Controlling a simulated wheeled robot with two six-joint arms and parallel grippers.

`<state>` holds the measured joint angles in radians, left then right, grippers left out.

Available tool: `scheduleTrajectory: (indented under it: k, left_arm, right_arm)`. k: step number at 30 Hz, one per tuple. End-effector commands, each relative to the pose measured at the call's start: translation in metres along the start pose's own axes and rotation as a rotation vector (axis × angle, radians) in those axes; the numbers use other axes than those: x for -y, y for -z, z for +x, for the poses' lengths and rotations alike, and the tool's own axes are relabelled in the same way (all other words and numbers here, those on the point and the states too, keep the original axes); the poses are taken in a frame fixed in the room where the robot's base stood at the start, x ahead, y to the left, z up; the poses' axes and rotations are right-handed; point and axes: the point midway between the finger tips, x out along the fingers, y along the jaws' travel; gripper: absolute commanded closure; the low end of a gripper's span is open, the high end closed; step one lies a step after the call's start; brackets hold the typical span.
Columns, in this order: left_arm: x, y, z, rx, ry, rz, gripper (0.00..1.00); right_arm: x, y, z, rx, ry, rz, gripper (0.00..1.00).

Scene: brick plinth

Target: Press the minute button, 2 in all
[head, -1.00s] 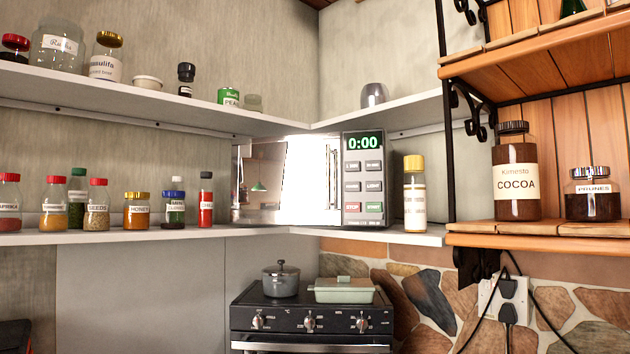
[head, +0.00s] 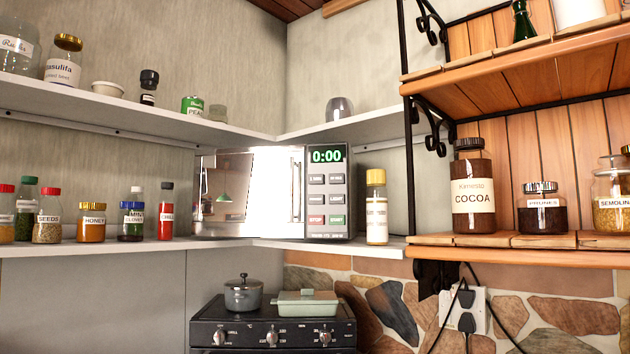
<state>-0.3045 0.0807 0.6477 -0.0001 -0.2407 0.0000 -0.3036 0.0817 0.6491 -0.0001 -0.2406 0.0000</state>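A microwave (head: 208,222) stands on the corner shelf near the middle of the head view, with a bright reflection on its door. Its control panel (head: 327,228) is on the right side, and the green display (head: 326,156) reads 0:00. Below the display are rows of small grey buttons (head: 316,179), then a red button (head: 316,219) and a green button (head: 337,219) at the bottom. The button labels are too small to read with certainty. Neither of my grippers shows.
A yellow-capped jar (head: 377,210) stands just right of the microwave. Several spice jars line the shelf (head: 110,247) at left. A stove (head: 272,335) with a grey pot (head: 243,296) and a green dish (head: 307,303) sits below. Wooden shelves (head: 520,258) with a cocoa jar (head: 473,200) are at right.

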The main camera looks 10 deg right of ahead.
Motion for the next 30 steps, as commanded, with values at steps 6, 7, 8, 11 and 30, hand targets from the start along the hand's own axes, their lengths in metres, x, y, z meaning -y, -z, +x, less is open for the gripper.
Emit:
scheduleTrajectory:
  k: [6, 7, 8, 11, 30]
  left_arm:
    - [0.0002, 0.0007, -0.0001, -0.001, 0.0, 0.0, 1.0]
    - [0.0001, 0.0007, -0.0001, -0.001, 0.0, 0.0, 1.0]
    - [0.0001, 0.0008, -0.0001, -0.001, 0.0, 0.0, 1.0]
    - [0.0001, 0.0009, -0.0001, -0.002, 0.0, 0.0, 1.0]
    - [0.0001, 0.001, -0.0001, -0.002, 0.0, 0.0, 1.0]
  right_arm:
    - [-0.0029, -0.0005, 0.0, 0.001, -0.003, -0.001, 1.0]
    - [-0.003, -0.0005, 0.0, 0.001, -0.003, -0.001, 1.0]
    - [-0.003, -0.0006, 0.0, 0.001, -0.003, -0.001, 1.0]
    - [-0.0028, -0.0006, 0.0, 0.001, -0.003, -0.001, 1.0]
    - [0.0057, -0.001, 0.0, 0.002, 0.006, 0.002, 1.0]
